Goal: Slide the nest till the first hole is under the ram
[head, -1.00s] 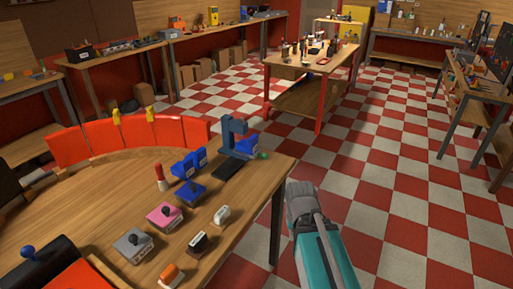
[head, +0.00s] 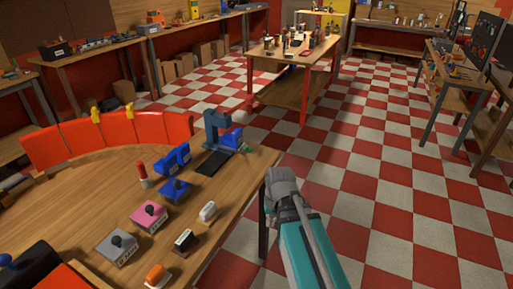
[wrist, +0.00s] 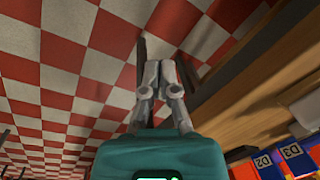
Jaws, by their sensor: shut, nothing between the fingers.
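A blue press (head: 217,128) stands near the far right corner of the wooden table, with a dark flat base (head: 212,162) reaching toward the front left. A blue block with a pale label (head: 232,138) is at its right side. The ram, the nest and its holes are too small to tell apart. My gripper (head: 282,175) is shut and empty, just off the table's right edge and apart from the press. In the wrist view my gripper (wrist: 161,82) points over the checkered floor, with the table edge to its right.
The wooden table (head: 95,190) holds blue blocks (head: 173,158), a pink block (head: 149,215), a grey block (head: 117,247) and small rocker switches (head: 183,240). Orange panels (head: 82,138) line its back. Blue labelled blocks (wrist: 277,160) show in the wrist view. Red and white floor (head: 370,200) is open to the right.

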